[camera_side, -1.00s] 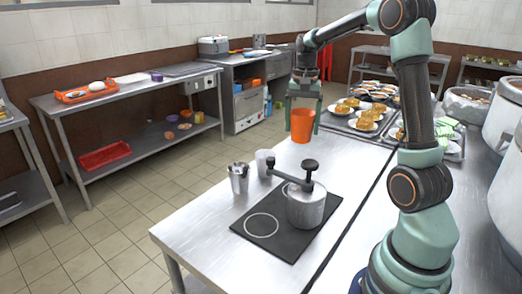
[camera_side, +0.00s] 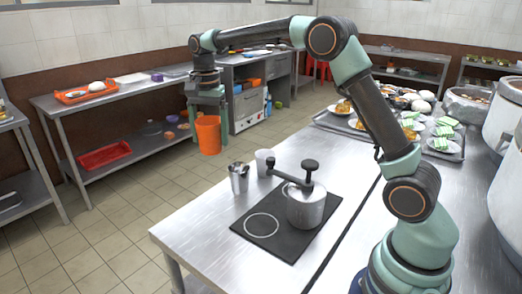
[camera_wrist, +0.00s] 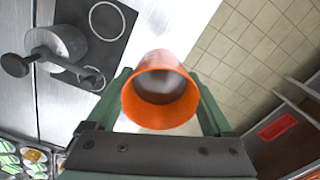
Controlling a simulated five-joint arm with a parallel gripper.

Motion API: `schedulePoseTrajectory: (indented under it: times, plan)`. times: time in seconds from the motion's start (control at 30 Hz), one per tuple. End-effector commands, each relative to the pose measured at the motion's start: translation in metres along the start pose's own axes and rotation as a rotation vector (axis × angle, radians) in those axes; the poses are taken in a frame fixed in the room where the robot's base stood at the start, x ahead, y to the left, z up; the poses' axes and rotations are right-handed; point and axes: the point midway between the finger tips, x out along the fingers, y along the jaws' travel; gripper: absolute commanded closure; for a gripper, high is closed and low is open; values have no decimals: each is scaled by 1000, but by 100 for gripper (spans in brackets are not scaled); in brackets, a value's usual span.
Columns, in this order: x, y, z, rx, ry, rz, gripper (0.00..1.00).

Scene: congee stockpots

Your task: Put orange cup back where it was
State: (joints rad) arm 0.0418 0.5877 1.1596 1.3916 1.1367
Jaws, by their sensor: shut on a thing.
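The orange cup (camera_side: 208,135) is upright between the fingers of my gripper (camera_side: 208,112) in the side view. My gripper is shut on it and holds it in the air, left of the steel counter's far left edge as the picture shows it. In the wrist view the orange cup (camera_wrist: 160,92) shows its open mouth, with a grey inside, between the two green fingers of my gripper (camera_wrist: 160,95).
A steel cup (camera_side: 238,178) and a white cup (camera_side: 264,162) stand on the steel counter (camera_side: 190,228). A lidded pot (camera_side: 305,206) stands on a black hob (camera_side: 262,240). Trays of plated food (camera_side: 440,145) lie further back. A side table (camera_side: 130,93) stands left.

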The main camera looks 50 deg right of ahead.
Motion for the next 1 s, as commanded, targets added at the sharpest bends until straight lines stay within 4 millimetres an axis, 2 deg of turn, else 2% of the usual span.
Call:
schedulePoseTrajectory:
  times: [0.17, 0.5, 0.6, 1.0]
  plan:
    - [33, 0, 2, 1, -2, 5, 90]
    - [116, 0, 2, 0, -2, 5, 90]
    - [136, 0, 2, 0, -2, 3, 90]
    - [171, 0, 2, 0, -2, 4, 90]
